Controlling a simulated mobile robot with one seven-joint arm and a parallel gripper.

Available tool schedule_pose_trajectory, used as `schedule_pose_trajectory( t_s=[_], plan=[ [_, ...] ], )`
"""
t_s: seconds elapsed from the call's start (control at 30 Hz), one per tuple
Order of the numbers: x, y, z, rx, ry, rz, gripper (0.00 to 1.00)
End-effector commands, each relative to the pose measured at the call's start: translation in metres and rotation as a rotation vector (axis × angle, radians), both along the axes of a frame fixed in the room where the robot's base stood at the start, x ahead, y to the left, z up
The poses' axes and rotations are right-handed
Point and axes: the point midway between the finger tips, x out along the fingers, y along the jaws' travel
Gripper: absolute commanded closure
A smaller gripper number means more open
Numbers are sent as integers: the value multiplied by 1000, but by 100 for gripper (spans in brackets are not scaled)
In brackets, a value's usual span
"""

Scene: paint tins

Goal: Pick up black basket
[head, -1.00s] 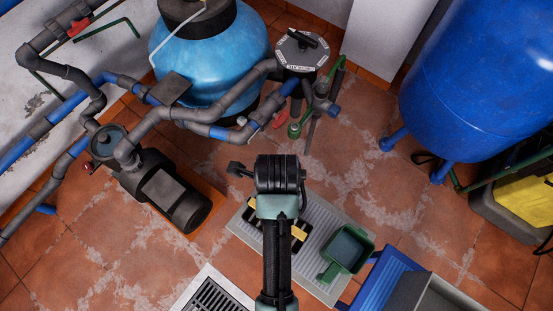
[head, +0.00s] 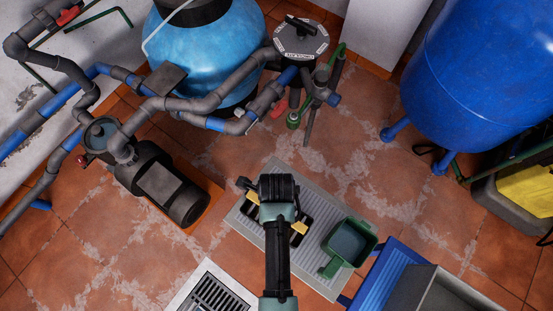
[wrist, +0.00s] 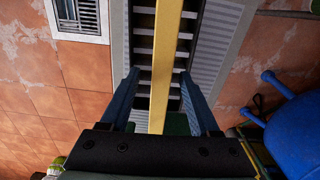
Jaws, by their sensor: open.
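The black basket (head: 305,218) stands on a grey ribbed mat, mostly hidden under my arm in the head view. Two yellow parts of it show at either side of my arm. In the wrist view its yellow handle (wrist: 164,60) runs down the middle, above the black slatted basket (wrist: 184,46). My gripper (wrist: 160,76) is open and empty. Its two blue fingers are on either side of the handle, with a gap at each side. How far the fingertips are above or below the handle is hard to tell. The head view hides the fingertips.
The grey ribbed mat (head: 262,179) also bears a green scoop-like container (head: 348,243) right of the basket. A blue and grey bin (head: 385,285) is at the lower right, a floor grate (head: 212,296) at the lower left. A pump (head: 170,185) and pipes are left.

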Motion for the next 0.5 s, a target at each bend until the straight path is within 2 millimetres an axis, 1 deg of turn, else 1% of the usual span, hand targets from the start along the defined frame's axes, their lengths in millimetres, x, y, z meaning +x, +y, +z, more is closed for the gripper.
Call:
schedule_pose_trajectory(
  t_s=[0.03, 0.1, 0.37, 0.5],
  plan=[
    [0, 0, -8, 1, 1, 0, 38],
    [0, 0, -13, 0, 0, 1, 38],
    [1, 0, -14, 0, -2, 1, 38],
    [1, 0, -14, 0, -2, 1, 63]
  ],
)
